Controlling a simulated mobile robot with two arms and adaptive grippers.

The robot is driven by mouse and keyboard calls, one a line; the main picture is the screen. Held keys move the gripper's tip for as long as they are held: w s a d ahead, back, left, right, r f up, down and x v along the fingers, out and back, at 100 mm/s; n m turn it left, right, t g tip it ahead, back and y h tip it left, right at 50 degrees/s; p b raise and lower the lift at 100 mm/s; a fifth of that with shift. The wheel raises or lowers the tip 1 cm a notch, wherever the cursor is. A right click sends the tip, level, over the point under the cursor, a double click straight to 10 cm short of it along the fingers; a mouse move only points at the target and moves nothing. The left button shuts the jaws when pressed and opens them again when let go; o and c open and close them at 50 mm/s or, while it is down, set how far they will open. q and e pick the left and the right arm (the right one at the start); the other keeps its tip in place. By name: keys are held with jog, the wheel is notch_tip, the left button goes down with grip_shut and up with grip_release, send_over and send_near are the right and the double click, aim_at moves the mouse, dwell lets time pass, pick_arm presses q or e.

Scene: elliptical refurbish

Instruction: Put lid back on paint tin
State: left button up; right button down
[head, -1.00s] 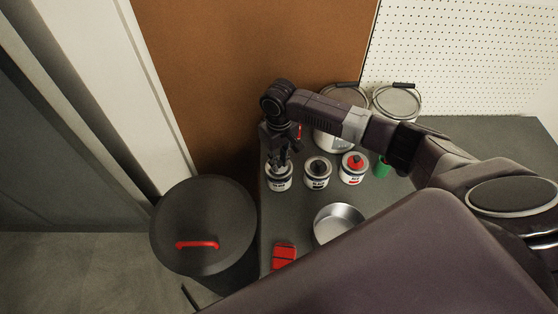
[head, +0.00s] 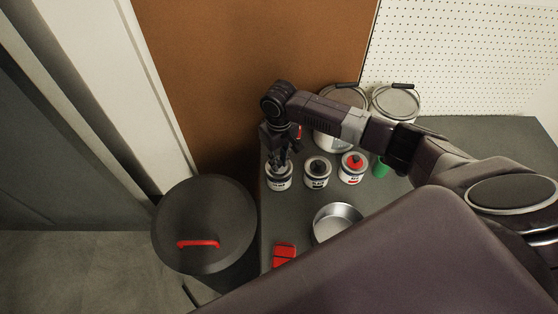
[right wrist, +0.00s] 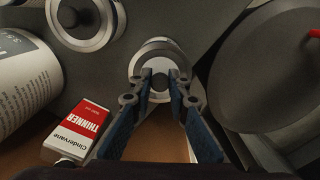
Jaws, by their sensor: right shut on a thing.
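The leftmost small paint tin (head: 279,185), white with dark print, stands near the table's left edge. My right gripper (head: 279,162) points down over its top. In the right wrist view the fingers (right wrist: 160,78) are shut on the dark knob of a pale round lid (right wrist: 158,62). The lid is centred over the tin's metal rim (right wrist: 160,44); I cannot tell whether it is fully seated. My left gripper is not in view.
A black-knobbed tin (head: 317,180) and a red-topped tin (head: 352,175) stand to the right. Behind are larger pails (head: 396,101). A thinner box (right wrist: 78,130) is close to my right gripper. A metal bowl (head: 335,219), red block (head: 284,254) and lidded bin (head: 205,215) are nearer.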

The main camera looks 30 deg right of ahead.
jog(key=shift+p, duration=0.45)
jog(key=shift+f+p, duration=0.2)
jog(key=shift+p, duration=0.55)
dwell(1.3)
dwell(0.3)
jog(key=c, duration=1.8)
grip_release()
jog(key=shift+o, duration=0.6)
jog(key=o, duration=0.4)
